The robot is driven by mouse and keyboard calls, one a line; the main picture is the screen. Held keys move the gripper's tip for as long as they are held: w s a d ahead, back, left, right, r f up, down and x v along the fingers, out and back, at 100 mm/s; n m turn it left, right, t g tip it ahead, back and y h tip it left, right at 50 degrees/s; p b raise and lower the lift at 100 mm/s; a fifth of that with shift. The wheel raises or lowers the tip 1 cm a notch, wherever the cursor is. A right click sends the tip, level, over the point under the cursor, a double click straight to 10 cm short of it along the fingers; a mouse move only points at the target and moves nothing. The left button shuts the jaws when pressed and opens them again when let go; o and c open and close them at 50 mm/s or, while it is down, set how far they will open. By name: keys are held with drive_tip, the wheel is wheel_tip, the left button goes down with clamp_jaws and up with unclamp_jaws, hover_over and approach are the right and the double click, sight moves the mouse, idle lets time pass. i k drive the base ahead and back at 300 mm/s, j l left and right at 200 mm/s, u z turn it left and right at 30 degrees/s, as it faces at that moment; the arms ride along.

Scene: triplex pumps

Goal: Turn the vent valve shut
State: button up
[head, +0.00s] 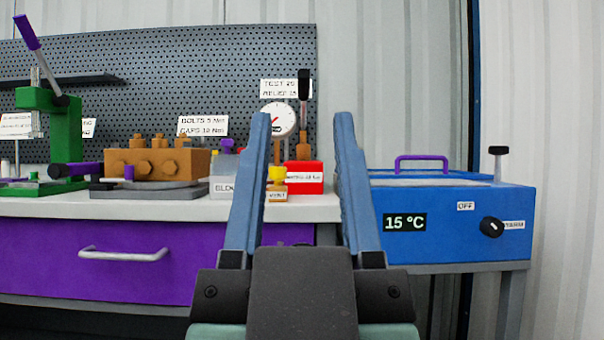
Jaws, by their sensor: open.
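The vent valve is a small yellow knob (277,175) on a brown block with a label reading VENT (275,194). It stands near the front right of the white bench, in front of a red box (308,178). My gripper (304,122) is open, with its two blue fingers pointing forward and apart. In the picture the yellow knob shows between the fingers, nearer the left one. Nothing is held. The left finger hides part of the bench beside the valve. How far the fingers are from the knob in depth, I cannot tell.
A round gauge (280,118) and a black-topped lever (304,92) rise behind the valve. An orange pump block (158,162) and green press (62,135) stand to the left. A blue bath (455,225) reading 15 °C stands right. A purple drawer (110,258) is below the bench (60,207).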

sight(277, 174)
drive_tip(key=i+j, duration=0.1)
drive_tip(key=i, duration=0.45)
drive_tip(key=i+j, duration=0.15)
drive_tip(key=i, duration=0.45)
